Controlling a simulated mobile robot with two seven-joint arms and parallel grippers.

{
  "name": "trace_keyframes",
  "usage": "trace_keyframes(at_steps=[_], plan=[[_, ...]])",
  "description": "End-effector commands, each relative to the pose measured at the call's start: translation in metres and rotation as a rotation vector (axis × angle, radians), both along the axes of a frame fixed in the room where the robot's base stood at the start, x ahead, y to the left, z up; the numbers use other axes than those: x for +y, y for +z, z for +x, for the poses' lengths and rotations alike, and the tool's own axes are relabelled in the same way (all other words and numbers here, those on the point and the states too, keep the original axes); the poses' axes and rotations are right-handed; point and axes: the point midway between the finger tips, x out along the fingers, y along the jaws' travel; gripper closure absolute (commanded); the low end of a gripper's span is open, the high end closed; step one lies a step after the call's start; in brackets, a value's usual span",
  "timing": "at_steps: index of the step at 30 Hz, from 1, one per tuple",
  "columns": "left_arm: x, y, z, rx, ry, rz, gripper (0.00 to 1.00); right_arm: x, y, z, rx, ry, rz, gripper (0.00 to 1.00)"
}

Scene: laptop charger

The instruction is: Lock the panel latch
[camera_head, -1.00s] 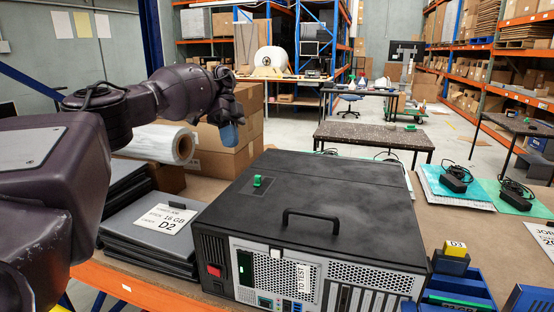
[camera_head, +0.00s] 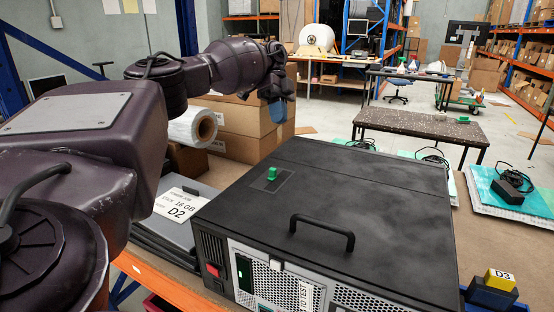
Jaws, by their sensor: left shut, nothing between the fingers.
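A black computer case (camera_head: 345,205) lies on the bench, with a black handle (camera_head: 322,230) on its top panel. A small green latch (camera_head: 272,173) stands on a dark square patch near the top panel's back left. My left gripper (camera_head: 280,108) is shut and empty, its bluish fingertips pointing down. It hangs in the air behind the latch, well clear of it in the picture. My right gripper is out of view.
Closed grey laptops with a label marked D2 (camera_head: 178,206) lie left of the case. Cardboard boxes (camera_head: 235,125) and a plastic-wrapped roll (camera_head: 192,126) stand behind. A charger (camera_head: 512,186) lies on a teal mat at right. A blue bin with a yellow D3 tag (camera_head: 500,279) is at front right.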

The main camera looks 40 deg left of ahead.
Motion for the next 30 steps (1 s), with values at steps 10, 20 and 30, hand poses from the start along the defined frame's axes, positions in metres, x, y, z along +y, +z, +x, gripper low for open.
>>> trace_keyframes(at_steps=[10, 20, 30], plan=[[-0.007, -0.016, -0.004, 0.007, -0.003, -0.004, 1.00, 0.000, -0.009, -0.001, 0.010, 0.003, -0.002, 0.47], [-0.017, -0.031, -0.011, 0.005, -0.003, -0.003, 1.00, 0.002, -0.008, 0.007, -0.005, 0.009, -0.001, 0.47], [-0.029, -0.050, -0.019, 0.004, -0.003, 0.000, 1.00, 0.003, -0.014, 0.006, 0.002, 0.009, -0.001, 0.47]])
